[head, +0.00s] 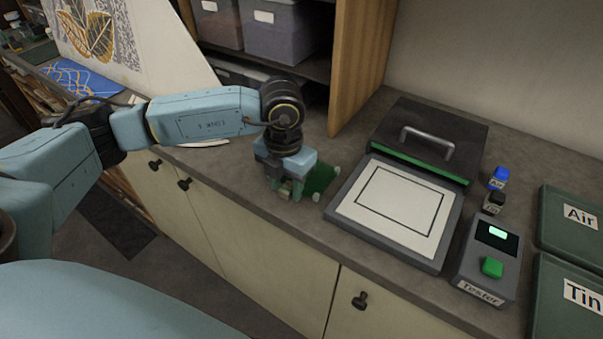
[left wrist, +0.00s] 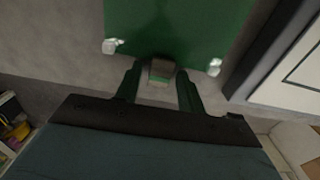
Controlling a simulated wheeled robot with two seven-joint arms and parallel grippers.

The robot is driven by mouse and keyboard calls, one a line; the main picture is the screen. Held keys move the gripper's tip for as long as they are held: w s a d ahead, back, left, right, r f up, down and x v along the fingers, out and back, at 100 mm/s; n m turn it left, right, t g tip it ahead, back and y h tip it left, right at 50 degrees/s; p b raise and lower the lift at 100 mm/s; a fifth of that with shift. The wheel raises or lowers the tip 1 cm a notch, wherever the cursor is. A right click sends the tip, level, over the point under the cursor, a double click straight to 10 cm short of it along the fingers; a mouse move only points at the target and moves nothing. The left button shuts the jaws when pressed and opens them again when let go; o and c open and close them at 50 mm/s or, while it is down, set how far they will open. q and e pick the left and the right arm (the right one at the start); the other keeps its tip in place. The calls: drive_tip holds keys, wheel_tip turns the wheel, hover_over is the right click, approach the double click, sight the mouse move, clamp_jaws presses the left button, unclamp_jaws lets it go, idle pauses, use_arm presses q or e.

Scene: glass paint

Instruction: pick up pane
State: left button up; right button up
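A green pane (head: 321,178) lies on the grey counter, left of the tester's white plate, partly hidden by my left gripper in the head view. It also shows in the left wrist view (left wrist: 180,28), with whitish pieces at two corners. A small block-like tab (left wrist: 160,72) is at the pane's near edge. My left gripper (head: 285,196) points down at this edge. In the left wrist view its fingers (left wrist: 159,80) are open, one on each side of the tab, with small gaps. My right gripper is not in view.
Right of the pane is a flat device with a white framed plate (head: 393,208) and a handled dark lid (head: 428,146). A tester box (head: 490,262), two small bottles and green bins labelled Air (head: 575,222) and Tin (head: 568,300) stand further right. A wooden shelf side (head: 358,65) rises behind.

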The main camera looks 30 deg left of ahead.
use_arm(q)
clamp_jaws()
